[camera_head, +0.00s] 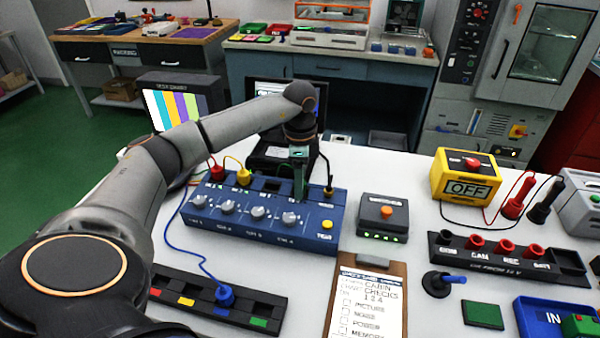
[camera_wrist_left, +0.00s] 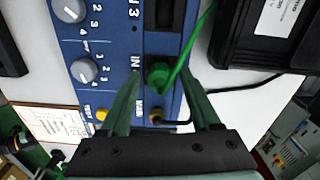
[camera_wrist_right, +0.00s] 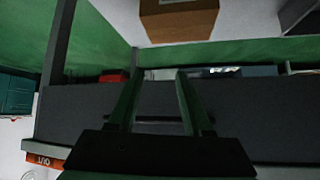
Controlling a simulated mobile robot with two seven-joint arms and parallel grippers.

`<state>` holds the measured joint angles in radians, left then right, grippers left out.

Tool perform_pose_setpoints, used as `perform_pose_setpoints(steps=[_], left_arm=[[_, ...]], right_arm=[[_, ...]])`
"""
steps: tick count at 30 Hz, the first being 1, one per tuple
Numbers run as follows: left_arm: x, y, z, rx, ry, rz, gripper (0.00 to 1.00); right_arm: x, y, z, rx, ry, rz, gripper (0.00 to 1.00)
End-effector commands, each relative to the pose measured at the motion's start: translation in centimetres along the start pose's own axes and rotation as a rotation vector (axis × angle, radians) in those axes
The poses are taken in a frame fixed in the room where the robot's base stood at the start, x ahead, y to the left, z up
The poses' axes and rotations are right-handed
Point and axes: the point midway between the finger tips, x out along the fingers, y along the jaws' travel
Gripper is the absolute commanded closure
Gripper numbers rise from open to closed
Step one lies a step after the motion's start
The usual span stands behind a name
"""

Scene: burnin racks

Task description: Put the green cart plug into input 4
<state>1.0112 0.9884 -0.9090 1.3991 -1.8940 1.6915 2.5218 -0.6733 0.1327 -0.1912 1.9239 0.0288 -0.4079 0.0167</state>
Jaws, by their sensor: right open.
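The green cart plug (camera_wrist_left: 158,74) stands at the input beside an "IN" label on the blue switch box (camera_head: 256,222), past input 3. It appears seated there, its green cable running up and right in the left wrist view. My left gripper (camera_wrist_left: 163,82) is open, with a finger on each side of the plug and visible gaps. In the head view this gripper (camera_head: 299,180) reaches down at the box's back right and hides the plug. My right gripper (camera_wrist_right: 155,80) is open and empty, away from the box.
A red plug (camera_head: 217,173) and a yellow plug (camera_head: 243,177) stand in the first two inputs. A black plug (camera_head: 328,190) is at the box's right end. A blue plug (camera_head: 225,294) stands in the front strip (camera_head: 180,287). A clipboard (camera_head: 368,298) lies in front.

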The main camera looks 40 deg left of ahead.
Motion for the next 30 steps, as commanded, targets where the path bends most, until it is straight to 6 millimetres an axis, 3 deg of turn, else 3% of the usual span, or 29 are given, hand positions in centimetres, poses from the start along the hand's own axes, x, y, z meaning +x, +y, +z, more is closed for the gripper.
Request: perform_pose_setpoints(steps=[10, 13, 24, 30], left_arm=[[-0.1, 0.0, 0.0, 0.0, 0.0, 0.0, 0.3], [-1.1, 0.0, 0.0, 0.0, 0.001, -0.002, 0.3], [-8.8, -0.1, -0.1, 0.0, 0.004, -0.004, 0.3], [-11.7, 0.0, 0.0, 0.0, 0.002, -0.002, 0.3]], right_arm=[[0.0, 0.0, 0.0, 0.0, 0.0, 0.001, 0.5], [0.0, 0.0, 0.0, 0.0, 0.003, 0.001, 0.5], [-0.1, 0.1, 0.0, 0.0, 0.001, 0.003, 0.5], [-0.2, 0.2, 0.0, 0.0, 0.0, 0.005, 0.5]])
